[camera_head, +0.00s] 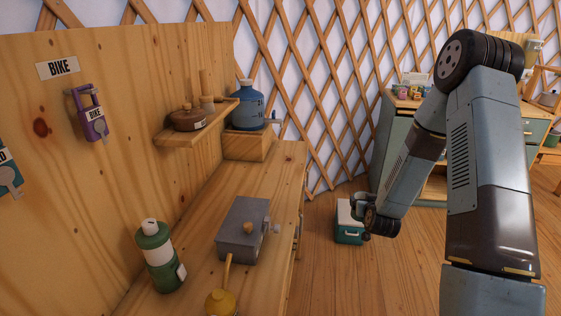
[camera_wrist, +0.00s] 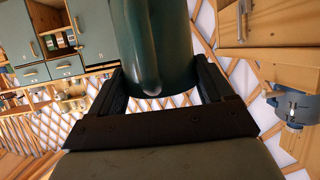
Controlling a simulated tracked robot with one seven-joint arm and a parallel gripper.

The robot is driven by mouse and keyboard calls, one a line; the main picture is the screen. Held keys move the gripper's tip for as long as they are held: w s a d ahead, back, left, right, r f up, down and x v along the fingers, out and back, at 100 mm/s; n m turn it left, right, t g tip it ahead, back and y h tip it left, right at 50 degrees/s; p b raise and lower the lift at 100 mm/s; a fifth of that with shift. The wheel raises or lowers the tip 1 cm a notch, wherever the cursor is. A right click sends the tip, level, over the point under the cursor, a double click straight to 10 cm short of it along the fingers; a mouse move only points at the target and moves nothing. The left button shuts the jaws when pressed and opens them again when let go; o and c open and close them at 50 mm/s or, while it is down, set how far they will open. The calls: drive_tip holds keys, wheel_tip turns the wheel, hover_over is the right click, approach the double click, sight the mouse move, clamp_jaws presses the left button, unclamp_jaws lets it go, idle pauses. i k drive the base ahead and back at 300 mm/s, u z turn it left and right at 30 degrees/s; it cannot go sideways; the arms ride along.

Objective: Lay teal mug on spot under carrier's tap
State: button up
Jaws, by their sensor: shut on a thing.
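My gripper (camera_wrist: 160,85) is shut on the teal mug (camera_wrist: 152,45), whose dark glossy side fills the top middle of the wrist view between the two fingers. The carrier also shows at the right of the wrist view (camera_wrist: 297,106). The spot under the tap cannot be made out.
The wooden bench (camera_head: 262,180) holds a grey metal box (camera_head: 241,232), a green canister (camera_head: 158,256) and a yellow item (camera_head: 221,301). A small shelf (camera_head: 180,138) juts out near the carrier. A teal-and-white cooler (camera_head: 348,236) stands on the floor. The bench's far right part looks clear.

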sight(285, 153)
drive_tip(key=z, duration=0.25)
drive_tip(key=i, duration=1.45)
drive_tip(key=u, duration=0.35)
